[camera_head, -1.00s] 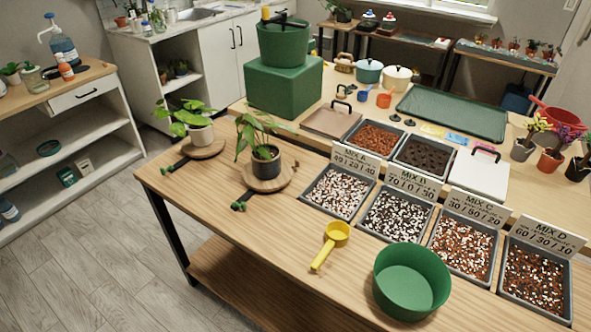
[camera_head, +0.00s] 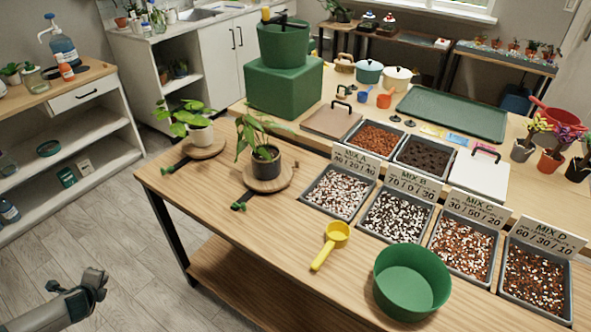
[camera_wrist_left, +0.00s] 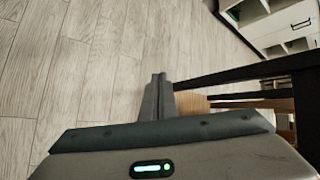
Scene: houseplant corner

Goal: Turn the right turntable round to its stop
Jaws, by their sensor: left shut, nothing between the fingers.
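The right turntable (camera_head: 286,182) is a round wooden disc on the near table, with a plant in a dark pot (camera_head: 266,160) on it. A dark bar with a green-tipped end (camera_head: 240,206) reaches from it toward the table's front edge. My left gripper (camera_head: 98,277) is at the lower left, over the floor and well apart from the table. In the left wrist view its fingers (camera_wrist_left: 158,82) are together and empty. My right gripper is not in view.
A yellow scoop (camera_head: 331,244) and a green bowl (camera_head: 411,283) stand on the near table, right of the turntables. Trays of mix with labels line its back. Floor between the table and the left shelf unit (camera_head: 70,150) is clear.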

